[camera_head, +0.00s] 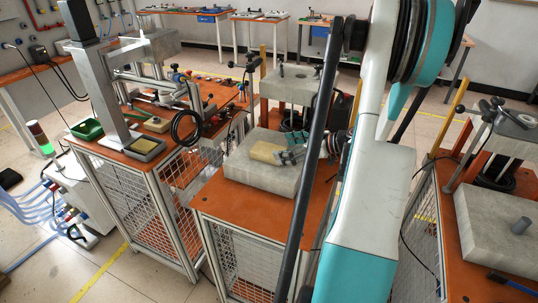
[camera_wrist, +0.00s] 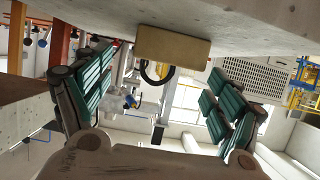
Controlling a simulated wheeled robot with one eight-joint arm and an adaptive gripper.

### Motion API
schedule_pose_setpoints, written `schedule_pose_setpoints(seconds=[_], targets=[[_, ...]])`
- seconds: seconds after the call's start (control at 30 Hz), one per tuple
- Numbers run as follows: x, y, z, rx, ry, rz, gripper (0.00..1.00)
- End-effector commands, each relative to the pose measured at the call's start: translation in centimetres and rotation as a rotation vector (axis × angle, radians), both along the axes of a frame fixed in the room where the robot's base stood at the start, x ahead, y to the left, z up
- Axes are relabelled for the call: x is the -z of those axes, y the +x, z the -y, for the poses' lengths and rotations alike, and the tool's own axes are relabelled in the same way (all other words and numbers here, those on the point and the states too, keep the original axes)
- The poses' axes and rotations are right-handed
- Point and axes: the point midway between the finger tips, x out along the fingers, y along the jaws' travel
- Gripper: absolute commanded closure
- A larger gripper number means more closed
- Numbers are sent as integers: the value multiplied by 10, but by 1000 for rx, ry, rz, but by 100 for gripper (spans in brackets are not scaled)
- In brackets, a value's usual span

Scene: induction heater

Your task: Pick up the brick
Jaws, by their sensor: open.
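The brick (camera_head: 268,152) is a tan-yellow block lying flat on a grey stone slab (camera_head: 245,175), which rests on an orange-topped table. The brick also shows in the wrist view (camera_wrist: 173,47), upper middle, between the two finger lines and apart from both, with the slab (camera_wrist: 255,30) behind it. My gripper (camera_head: 290,153) is at the right end of the brick in the head view, low over the slab. Its teal-padded fingers are spread wide and empty in the wrist view (camera_wrist: 158,82). I cannot tell whether a fingertip touches the brick in the head view.
A metal press-like machine (camera_head: 110,90) and a green tray (camera_head: 87,129) stand on the workbench to the left. A grey block on orange posts (camera_head: 290,82) stands just behind the slab. Another slab (camera_head: 505,240) is on the table at right. The orange table front (camera_head: 260,215) is bare.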

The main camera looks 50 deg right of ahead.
Motion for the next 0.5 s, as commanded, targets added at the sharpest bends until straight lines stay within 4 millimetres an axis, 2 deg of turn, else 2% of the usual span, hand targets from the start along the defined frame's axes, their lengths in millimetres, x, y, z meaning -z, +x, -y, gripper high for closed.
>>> schedule_pose_setpoints(seconds=[0.3,0.5], targets=[[18,36,-16,-4,-1,-1,15],[18,42,-18,-1,0,-1,15]])
